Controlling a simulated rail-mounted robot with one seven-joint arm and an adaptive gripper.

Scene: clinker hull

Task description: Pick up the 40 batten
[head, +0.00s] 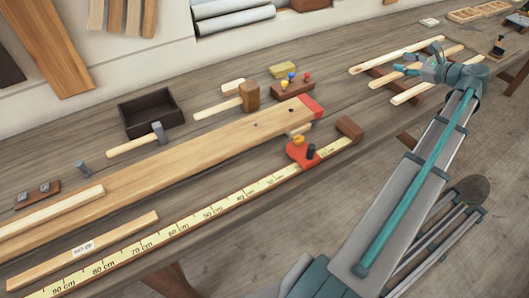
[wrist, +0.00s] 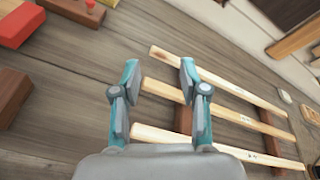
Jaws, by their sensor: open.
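Three pale battens lie side by side on dark supports at the far right of the head view: a back one (head: 385,60), a middle one (head: 384,82) and a front one (head: 413,93). The wrist view also shows the back (wrist: 225,84), middle (wrist: 232,117) and front (wrist: 225,151) battens. Small labels on them are too small to read, so I cannot tell which is the 40. My gripper (head: 418,58) is open above them. In the wrist view, the near ends of the back and middle battens show between my fingers (wrist: 158,78). Nothing is held.
A long yellow ruler (head: 190,222) with a red slider (head: 300,152) lies left of the battens. A wide plank (head: 180,165), a mallet (head: 249,96), a dark box (head: 150,112) and a labelled batten (head: 120,235) lie further left. Small trays (head: 465,15) stand at the far end.

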